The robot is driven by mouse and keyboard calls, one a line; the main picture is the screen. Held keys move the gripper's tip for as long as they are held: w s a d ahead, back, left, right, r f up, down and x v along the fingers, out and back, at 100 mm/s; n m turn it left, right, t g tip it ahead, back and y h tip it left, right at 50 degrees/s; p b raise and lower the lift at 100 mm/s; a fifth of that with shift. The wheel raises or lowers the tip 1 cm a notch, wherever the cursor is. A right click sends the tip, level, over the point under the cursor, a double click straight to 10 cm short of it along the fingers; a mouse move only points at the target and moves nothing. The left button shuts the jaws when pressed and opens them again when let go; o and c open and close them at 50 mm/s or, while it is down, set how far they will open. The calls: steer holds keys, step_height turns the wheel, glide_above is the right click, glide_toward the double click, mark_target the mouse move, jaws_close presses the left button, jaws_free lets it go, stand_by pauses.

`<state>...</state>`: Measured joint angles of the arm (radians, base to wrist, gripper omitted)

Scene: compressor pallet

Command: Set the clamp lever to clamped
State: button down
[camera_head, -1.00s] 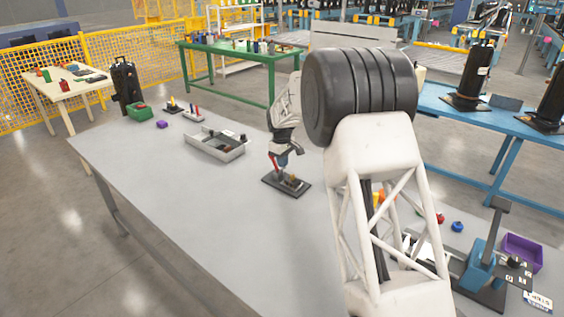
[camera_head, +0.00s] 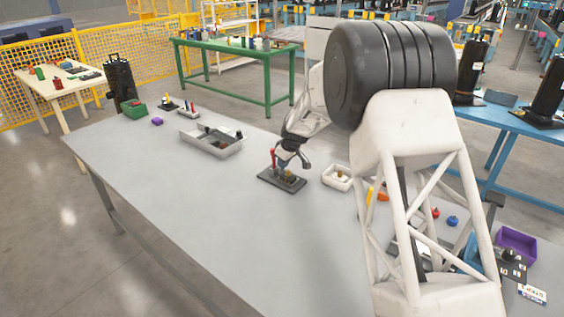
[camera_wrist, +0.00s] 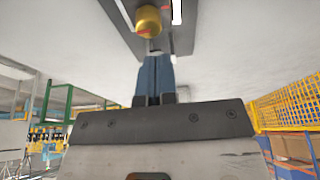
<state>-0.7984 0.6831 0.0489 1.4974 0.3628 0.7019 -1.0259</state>
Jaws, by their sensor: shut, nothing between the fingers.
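The clamp is a small fixture with a dark base plate (camera_head: 268,179) on the grey table. Its red lever (camera_head: 272,156) stands roughly upright at the left of the plate in the head view. My gripper (camera_head: 284,162) is over the plate, just right of the lever, pointing down. In the wrist view its blue fingers (camera_wrist: 153,80) are together with nothing between them. Beyond the fingertips is a brass-coloured knob (camera_wrist: 150,20) on the dark plate (camera_wrist: 178,42). Whether the fingers touch the lever cannot be told.
A grey tray (camera_head: 212,147) with parts lies behind left. A white bin (camera_head: 337,178) stands close on the right. A purple bin (camera_head: 517,243) and other fixtures are at the far right, partly behind my arm. The table's front left is clear.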

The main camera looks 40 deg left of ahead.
steer(key=shift+d+f, duration=0.25)
steer(key=shift+d, duration=0.05)
stand_by(0.5)
steer(key=shift+d+r, duration=0.1)
steer(key=shift+r, duration=0.05)
stand_by(0.3)
steer(key=v, duration=0.9)
steer(key=shift+d+r, duration=0.25)
steer(key=shift+d, duration=0.05)
stand_by(0.5)
